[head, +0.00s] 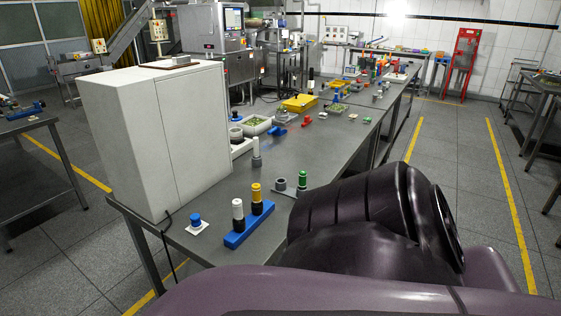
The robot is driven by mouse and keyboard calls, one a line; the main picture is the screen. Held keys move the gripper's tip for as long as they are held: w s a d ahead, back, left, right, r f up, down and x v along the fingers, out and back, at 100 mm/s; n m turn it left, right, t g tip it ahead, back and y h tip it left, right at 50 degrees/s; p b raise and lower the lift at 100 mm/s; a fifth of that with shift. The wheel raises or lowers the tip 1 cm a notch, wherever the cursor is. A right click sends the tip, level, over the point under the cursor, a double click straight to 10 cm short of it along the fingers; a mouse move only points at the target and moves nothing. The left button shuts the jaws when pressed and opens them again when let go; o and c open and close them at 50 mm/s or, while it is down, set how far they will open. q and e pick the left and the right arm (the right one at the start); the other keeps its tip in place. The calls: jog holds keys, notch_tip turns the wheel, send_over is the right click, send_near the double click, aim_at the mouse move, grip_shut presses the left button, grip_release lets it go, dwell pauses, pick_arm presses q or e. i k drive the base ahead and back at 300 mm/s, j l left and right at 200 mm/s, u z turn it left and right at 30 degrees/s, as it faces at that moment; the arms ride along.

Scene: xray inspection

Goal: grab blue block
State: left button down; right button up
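Several blue things lie on the long grey table (330,150). A long blue block (236,239) near the front edge carries a white-topped and a yellow-topped cylinder, both with dark lower parts. A small blue piece (196,219) sits on a white square plate (197,228) to its left. Another low blue piece (279,131) lies farther back, beside a pale tray. Which one is the task's blue block I cannot tell. Neither gripper shows. A dark arm link of mine fills the lower right and hides part of the table's near right side.
A tall white cabinet (145,135) stands on the table's left end. A green-topped cylinder (302,181), a grey ring (280,185) and a white-topped cylinder (256,155) stand behind the blue bar. A yellow tray (300,103) lies farther back. Floor right of the table is clear.

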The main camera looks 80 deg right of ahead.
aim_at(240, 233)
jog(key=i+z, duration=0.1)
jog(key=z, duration=0.35)
jog(key=i+j+z, duration=0.1)
jog(key=z, duration=0.35)
jog(key=i+j+z, duration=0.1)
jog(key=z, duration=0.3)
